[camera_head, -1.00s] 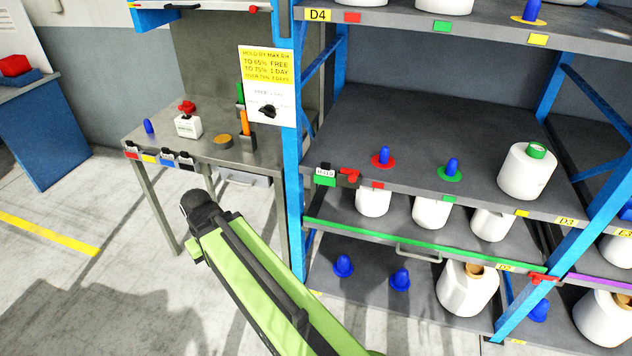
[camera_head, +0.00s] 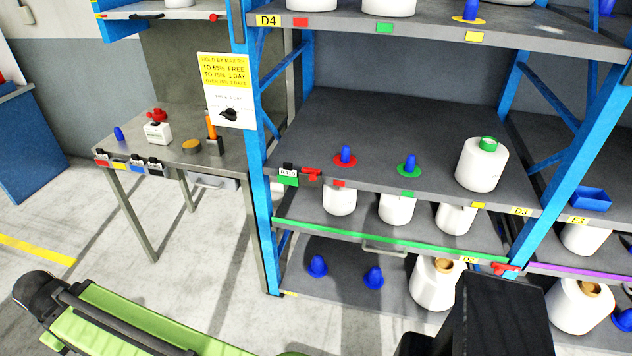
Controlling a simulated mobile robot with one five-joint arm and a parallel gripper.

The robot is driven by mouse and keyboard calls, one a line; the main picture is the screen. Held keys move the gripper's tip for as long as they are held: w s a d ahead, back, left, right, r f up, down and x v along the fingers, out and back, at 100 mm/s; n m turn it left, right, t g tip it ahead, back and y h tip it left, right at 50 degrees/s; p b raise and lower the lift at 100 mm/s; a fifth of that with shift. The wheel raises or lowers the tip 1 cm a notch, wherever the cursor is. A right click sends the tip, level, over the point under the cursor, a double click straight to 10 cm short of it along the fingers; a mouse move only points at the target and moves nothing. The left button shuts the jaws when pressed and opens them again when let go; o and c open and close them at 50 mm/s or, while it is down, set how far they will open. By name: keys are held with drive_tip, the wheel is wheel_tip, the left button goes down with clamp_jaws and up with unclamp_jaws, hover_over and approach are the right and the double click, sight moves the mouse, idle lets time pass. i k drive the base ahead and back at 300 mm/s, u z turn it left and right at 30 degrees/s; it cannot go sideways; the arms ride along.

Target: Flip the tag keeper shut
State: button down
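A small tag holder (camera_head: 288,177) sits on the front edge of the middle shelf, by the blue left upright. It shows a green and white tag with a small black piece standing at its top. This looks like the keeper, but it is too small to tell how far it stands open. A red clip (camera_head: 311,174) is right beside it on the same edge. My green arm link lies along the bottom left, and a dark part, seemingly also mine, rises at the bottom right. I cannot make out gripper fingers in view.
A yellow sign (camera_head: 226,72) hangs on the blue upright. The floor before the table is clear.

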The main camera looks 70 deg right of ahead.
sight(313, 176)
drive_tip(key=u, duration=0.05)
drive_tip(key=k, duration=0.55)
drive_tip(key=z, duration=1.15)
drive_tip(key=i, duration=0.55)
drive_tip(key=u, duration=0.2)
